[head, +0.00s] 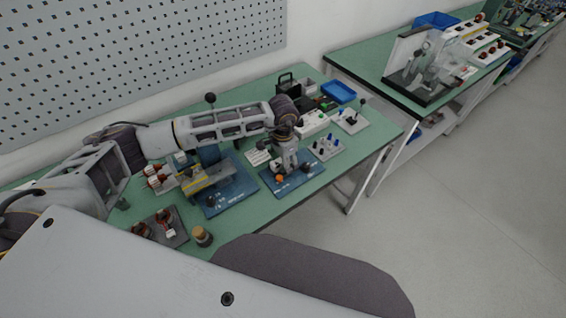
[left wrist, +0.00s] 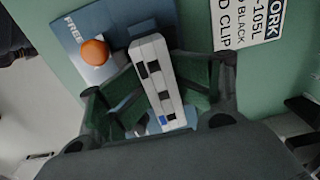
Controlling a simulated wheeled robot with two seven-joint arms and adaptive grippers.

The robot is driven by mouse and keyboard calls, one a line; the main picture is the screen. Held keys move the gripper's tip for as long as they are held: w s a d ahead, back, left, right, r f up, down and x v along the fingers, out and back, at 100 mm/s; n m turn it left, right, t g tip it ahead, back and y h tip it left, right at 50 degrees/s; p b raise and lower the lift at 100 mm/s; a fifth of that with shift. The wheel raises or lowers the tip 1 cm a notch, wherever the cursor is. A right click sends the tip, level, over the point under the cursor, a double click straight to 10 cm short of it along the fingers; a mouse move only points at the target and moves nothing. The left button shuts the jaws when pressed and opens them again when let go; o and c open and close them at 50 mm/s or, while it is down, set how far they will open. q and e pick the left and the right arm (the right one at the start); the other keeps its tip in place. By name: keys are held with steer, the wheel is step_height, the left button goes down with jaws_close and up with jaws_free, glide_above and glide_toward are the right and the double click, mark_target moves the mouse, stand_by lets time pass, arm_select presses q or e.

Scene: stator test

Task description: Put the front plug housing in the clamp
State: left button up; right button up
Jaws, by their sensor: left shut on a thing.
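My left gripper (head: 283,165) points down over a blue base plate (head: 310,180) with an orange round knob (head: 280,179). In the left wrist view the gripper is shut on a pale grey, oblong plug housing (left wrist: 155,78) with dark openings and a small blue spot. The knob (left wrist: 95,52) and blue plate (left wrist: 92,25), marked FREE, show just beyond it. The plate appears to be the clamp's base, but the clamp's jaws are largely hidden by the gripper and housing. I cannot tell whether the housing touches the clamp. My right gripper is not in view.
Left of the plate stands another blue-based fixture (head: 228,199) with a yellow-striped grey block. A dark plate with copper-coloured parts (head: 160,228) and a small round post (head: 202,236) lie nearer. Peg boards (head: 326,147) and a blue bin (head: 338,92) stand to the right. A printed label (left wrist: 245,22) lies beside the clamp.

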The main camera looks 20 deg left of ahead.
arm_select(q)
steer(key=shift+s+d, duration=0.2)
step_height(320, 180, up, 12)
steer(key=shift+w+a, duration=0.2)
steer(key=shift+w, duration=0.05)
stand_by(0.4)
steer(key=shift+s+d, duration=0.1)
steer(key=shift+d, duration=0.05)
stand_by(0.9)
